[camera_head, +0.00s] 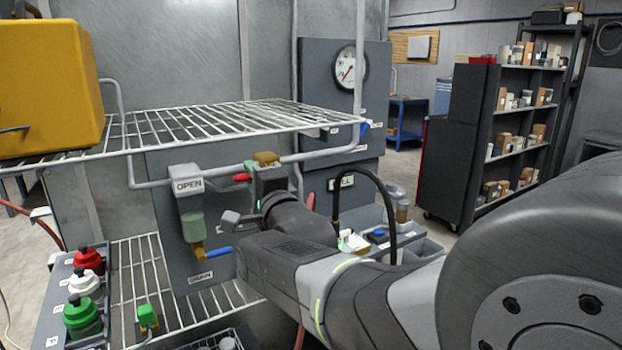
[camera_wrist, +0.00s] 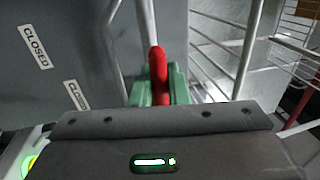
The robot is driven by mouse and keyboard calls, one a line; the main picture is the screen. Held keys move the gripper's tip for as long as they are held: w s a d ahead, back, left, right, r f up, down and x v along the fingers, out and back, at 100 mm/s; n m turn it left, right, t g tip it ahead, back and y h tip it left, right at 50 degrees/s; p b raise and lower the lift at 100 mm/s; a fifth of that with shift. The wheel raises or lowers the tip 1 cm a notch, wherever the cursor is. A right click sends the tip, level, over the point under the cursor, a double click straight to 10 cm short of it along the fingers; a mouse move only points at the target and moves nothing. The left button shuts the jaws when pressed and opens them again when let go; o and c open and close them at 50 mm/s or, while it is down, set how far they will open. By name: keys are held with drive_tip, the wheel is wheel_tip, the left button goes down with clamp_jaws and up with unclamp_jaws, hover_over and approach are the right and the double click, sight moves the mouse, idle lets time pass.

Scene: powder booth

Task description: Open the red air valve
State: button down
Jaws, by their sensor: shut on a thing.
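The red valve handle (camera_head: 242,177) sticks out to the left, beside a brass fitting (camera_head: 266,158) on the pipe under the wire shelf. My gripper (camera_head: 254,178) is at the handle, with its body partly covering the valve. In the wrist view, the red handle (camera_wrist: 158,72) stands upright between the green fingertips of my gripper (camera_wrist: 158,92), which are shut on it. The handle's lower end is hidden behind my gripper's body. White CLOSED labels (camera_wrist: 35,46) show on the grey panel at left.
The wire shelf (camera_head: 235,118) runs above. Bottles (camera_head: 84,285) stand at lower left, and a black hose (camera_head: 372,180) arches at right.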

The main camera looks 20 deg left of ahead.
idle(0.3)
drive_tip(key=c, duration=1.5)
unclamp_jaws()
drive_tip(key=shift+d, duration=0.1)
drive_tip(key=b+v, duration=0.1)
drive_tip(key=v, duration=1.2)
drive_tip(key=shift+s+d+f+b, duration=0.1)
drive_tip(key=shift+s+d+b, duration=0.1)
drive_tip(key=shift+d+b, duration=0.1)
drive_tip(key=shift+w+a, duration=0.1)
drive_tip(key=shift+a, duration=0.05)
drive_tip(key=shift+p+x, duration=0.8)
drive_tip(key=shift+x, duration=6)
